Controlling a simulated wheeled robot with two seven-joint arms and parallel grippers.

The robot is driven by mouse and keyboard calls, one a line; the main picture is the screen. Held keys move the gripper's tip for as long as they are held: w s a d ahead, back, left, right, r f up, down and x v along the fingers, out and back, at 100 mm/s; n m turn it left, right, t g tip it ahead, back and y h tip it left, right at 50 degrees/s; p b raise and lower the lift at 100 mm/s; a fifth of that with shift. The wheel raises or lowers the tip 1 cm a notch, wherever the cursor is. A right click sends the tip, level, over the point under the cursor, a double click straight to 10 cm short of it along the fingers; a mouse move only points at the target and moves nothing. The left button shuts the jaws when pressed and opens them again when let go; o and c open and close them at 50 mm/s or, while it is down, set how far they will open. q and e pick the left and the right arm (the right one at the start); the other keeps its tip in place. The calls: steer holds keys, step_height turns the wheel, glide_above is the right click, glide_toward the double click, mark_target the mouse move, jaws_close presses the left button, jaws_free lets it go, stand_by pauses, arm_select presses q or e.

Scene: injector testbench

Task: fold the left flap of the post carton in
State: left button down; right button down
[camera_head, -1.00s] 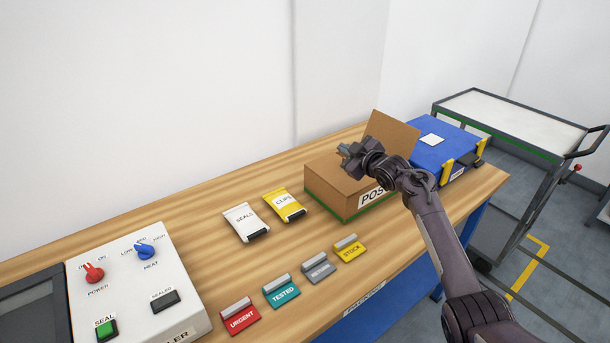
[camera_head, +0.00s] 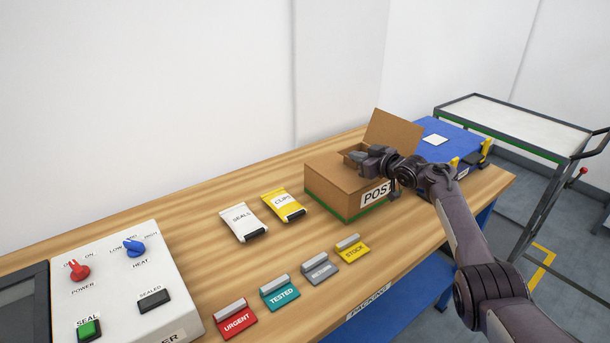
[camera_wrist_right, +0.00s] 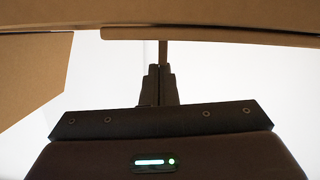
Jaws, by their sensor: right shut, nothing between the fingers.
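The brown post carton (camera_head: 336,194) stands on the bench with its POST label on the front. Its left flap (camera_head: 329,167) looks flat across the left part of the top. The right flap (camera_head: 394,130) stands up, tilted outward, and a dark gap shows between the two. My right gripper (camera_head: 358,157) is shut and empty, over the middle of the carton's top; I cannot tell whether it touches the cardboard. In the right wrist view the closed fingers (camera_wrist_right: 160,80) point at a cardboard edge (camera_wrist_right: 220,36), with another cardboard panel (camera_wrist_right: 32,72) at left. My left gripper is out of view.
A blue case (camera_head: 446,140) is just right of the carton, partly behind my arm. SEALS (camera_head: 243,221) and CLIPS (camera_head: 283,204) packets lie to its left. Several coloured label holders line the front edge. A sealer box (camera_head: 125,290) stands at left, a trolley (camera_head: 520,122) at far right.

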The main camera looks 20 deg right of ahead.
stand_by(0.5)
step_height(320, 180, up, 4)
steer(key=p, duration=0.3)
steer(key=shift+r+p, duration=0.25)
steer(key=shift+p, duration=0.15)
steer(key=b+v, duration=0.2)
steer(key=v, duration=0.8)
steer(key=shift+f, duration=0.25)
steer(key=shift+d+f, duration=0.1)
